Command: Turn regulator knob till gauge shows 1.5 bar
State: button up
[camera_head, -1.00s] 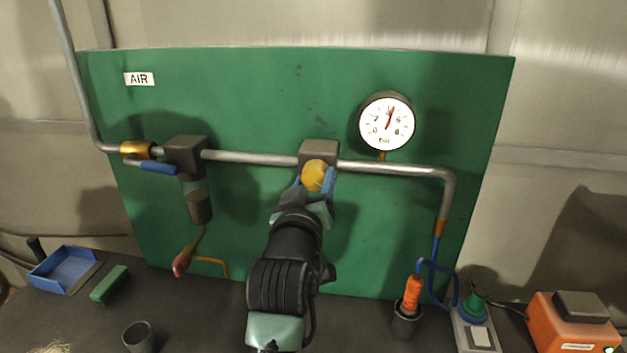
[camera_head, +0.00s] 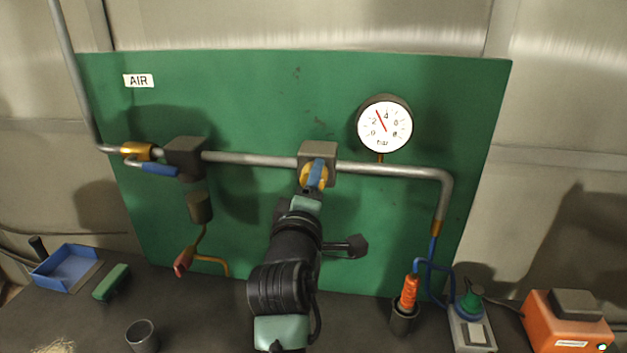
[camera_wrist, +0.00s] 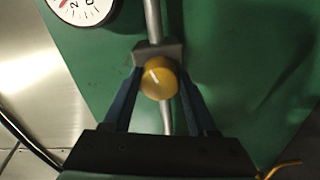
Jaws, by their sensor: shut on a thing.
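The yellow regulator knob (camera_wrist: 160,80) sits on a grey regulator block (camera_head: 318,150) in the pipe on the green panel. My gripper (camera_head: 315,175) is shut on the knob. In the wrist view the blue fingers of my gripper (camera_wrist: 160,90) lie on both sides of it, and a pale mark shows on its face. The round white gauge (camera_head: 384,125) is up and right of the regulator. Its red needle points up and left, between 2 and 4, as far as the small print shows. Part of the gauge also shows in the wrist view (camera_wrist: 88,8).
A brass fitting (camera_head: 137,150) with a blue lever and a filter unit (camera_head: 185,158) are on the pipe at left. A blue tray (camera_head: 66,268), a green brush (camera_head: 111,282), a cup (camera_head: 141,337) and an orange box (camera_head: 568,325) stand on the dark bench.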

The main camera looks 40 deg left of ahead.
jog(key=n+p, duration=0.1)
jog(key=n, duration=0.4)
jog(key=shift+n, duration=0.3)
dwell(0.4)
jog(key=o, duration=1.4)
jog(key=shift+c, duration=0.2)
jog(key=b+v, duration=0.4)
jog(key=v, duration=0.9)
jog(key=shift+w, duration=0.1)
